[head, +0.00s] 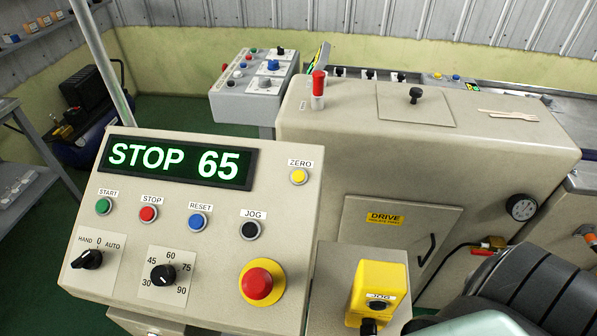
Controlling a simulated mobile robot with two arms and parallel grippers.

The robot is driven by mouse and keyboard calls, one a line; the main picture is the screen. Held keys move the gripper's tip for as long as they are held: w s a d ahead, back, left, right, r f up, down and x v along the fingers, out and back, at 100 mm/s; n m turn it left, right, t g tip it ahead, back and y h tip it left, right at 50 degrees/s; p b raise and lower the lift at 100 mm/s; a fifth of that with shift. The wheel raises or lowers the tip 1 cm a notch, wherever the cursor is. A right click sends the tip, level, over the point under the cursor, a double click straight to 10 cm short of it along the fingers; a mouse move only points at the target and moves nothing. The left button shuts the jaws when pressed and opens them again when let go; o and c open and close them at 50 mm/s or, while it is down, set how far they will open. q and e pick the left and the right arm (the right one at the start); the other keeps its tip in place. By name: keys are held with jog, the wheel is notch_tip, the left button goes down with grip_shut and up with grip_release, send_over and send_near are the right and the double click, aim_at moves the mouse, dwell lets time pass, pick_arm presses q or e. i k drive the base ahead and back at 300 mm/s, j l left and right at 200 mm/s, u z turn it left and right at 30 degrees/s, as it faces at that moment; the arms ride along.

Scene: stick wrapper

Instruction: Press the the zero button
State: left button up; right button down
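The zero button (298,177) is a round yellow button at the upper right of the beige control panel (120,290). A label reading ZERO (300,163) is above it. Nothing covers the button or touches it. The display (180,162) to its left reads "STOP 65" in green. Neither gripper shows in the head view. A dark ribbed part with pale green pieces at the lower right looks like part of my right arm, with no fingertips visible.
The panel also has green START (103,206), red STOP (148,214), blue RESET (197,221) and black JOG (250,230) buttons, two knobs and a red emergency stop (257,284). A yellow jog box (377,288) and a beige machine housing (430,150) stand to the right.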

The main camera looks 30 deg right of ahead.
aim_at(298, 177)
jog(key=k+j+z, duration=0.1)
jog(key=k+j, duration=0.2)
jog(key=j, duration=0.25)
jog(key=k+j+z, duration=0.1)
jog(key=k+j, duration=0.25)
jog(key=j, duration=0.2)
jog(key=k+j+z, duration=0.15)
jog(key=k+j, duration=0.2)
jog(key=j, duration=0.2)
